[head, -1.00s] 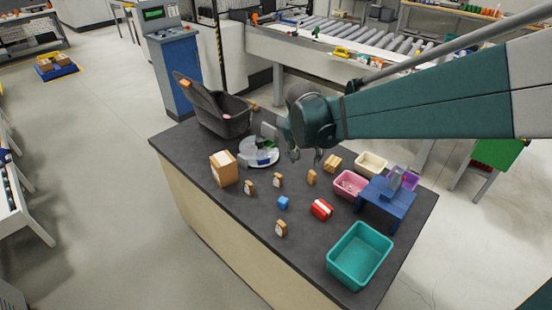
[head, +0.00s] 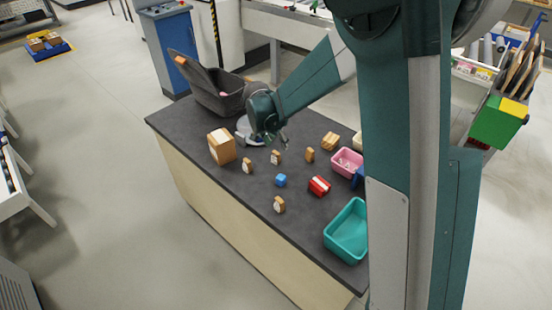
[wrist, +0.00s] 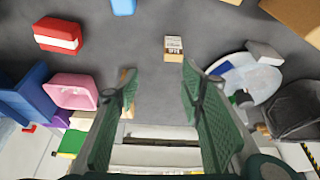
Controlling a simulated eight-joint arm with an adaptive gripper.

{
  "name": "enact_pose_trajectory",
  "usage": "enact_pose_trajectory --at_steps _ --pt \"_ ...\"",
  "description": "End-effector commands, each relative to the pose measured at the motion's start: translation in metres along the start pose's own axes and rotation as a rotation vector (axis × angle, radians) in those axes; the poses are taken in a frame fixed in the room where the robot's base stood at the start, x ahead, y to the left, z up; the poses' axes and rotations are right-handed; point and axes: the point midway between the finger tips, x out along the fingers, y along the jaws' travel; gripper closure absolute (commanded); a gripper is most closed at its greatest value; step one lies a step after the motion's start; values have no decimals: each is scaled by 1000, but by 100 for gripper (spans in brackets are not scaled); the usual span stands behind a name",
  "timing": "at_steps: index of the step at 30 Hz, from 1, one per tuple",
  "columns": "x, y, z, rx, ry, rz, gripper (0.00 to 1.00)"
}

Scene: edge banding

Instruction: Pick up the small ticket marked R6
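Several small wooden blocks with pale label faces stand on the dark table; in the head view they show at the left (head: 247,165), the middle (head: 275,157), the right (head: 310,154) and the front (head: 279,204). No marking R6 can be read, so I cannot tell which is the ticket. My gripper (head: 284,139) is above the table near the middle block. In the wrist view my gripper (wrist: 158,84) is open and empty, fingers wide apart. A labelled block (wrist: 173,47) lies ahead of the gap between them. Another block (wrist: 128,112) is partly hidden by the left finger.
A cardboard box (head: 222,147), dark bin (head: 217,98), blue cube (head: 281,180), red box (head: 319,187), pink tray (head: 347,161) and teal tray (head: 345,238) share the table (head: 235,215). My arm hides the table's right end.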

Motion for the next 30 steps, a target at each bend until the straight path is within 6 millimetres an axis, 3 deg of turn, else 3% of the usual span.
enact_pose_trajectory --at_steps 9,30 --pt "38 -26 13 49 6 29 61" --pt "54 -30 15 58 7 33 61"
